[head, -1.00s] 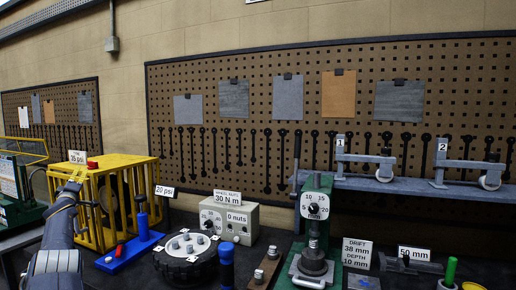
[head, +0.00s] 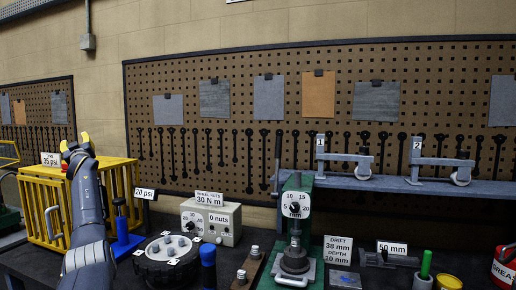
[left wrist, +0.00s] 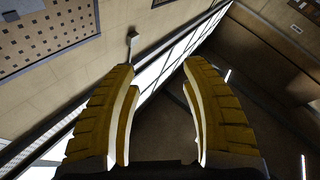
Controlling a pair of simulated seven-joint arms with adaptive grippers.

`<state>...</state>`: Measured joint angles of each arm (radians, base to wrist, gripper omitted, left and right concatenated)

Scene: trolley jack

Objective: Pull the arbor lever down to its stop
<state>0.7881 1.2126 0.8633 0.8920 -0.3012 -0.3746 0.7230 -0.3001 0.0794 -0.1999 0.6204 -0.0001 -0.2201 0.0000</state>
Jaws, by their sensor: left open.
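The green arbor press (head: 293,240) stands on the bench right of centre, with a round dial on its head. My left gripper (head: 75,143) is at the far left of the head view, raised in front of the yellow cage and well away from the lever. In the left wrist view its two yellow fingers (left wrist: 158,110) are spread with nothing between them. That view shows wall and ceiling, not the press. My right gripper is in neither view.
Between my left gripper and the press stand a blue stand (head: 125,236), a wheel hub (head: 168,258), a wheel-nut box (head: 211,222) and a dark blue cylinder (head: 208,265). A grey shelf (head: 385,183) with two clamps is behind the press. The air above the bench is clear.

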